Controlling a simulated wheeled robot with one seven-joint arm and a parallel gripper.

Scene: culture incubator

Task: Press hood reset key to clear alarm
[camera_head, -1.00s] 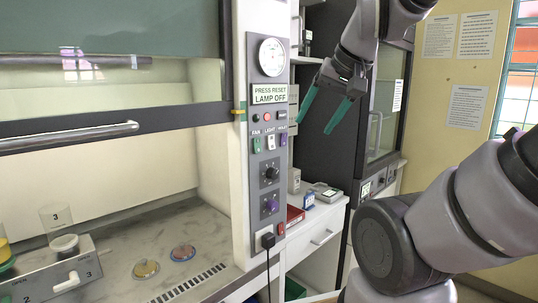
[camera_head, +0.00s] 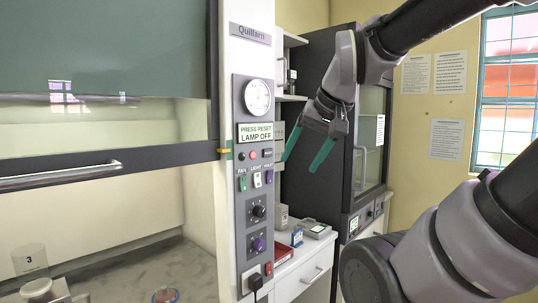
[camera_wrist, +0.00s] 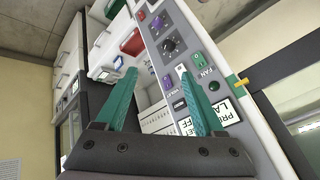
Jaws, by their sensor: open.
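The hood's grey control panel (camera_head: 240,210) carries a label reading "PRESS RESET LAMP OFF" (camera_head: 255,132). Below the label are a small green round part (camera_head: 242,156), a red round part (camera_head: 252,154) and a dark rectangular part (camera_head: 267,153). My gripper (camera_head: 300,164) is open and empty, to the right of the panel in the head view, fingers pointing down. In the wrist view, my gripper (camera_wrist: 158,73) spreads in front of the panel, and its right finger partly hides the label.
Fan (camera_head: 243,183), light (camera_head: 257,180) and purple (camera_head: 268,177) switches and two knobs sit lower on the panel. A gauge (camera_head: 257,97) is above. The hood sash handle (camera_head: 60,176) is at left. A dark cabinet (camera_head: 310,75) stands behind my gripper.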

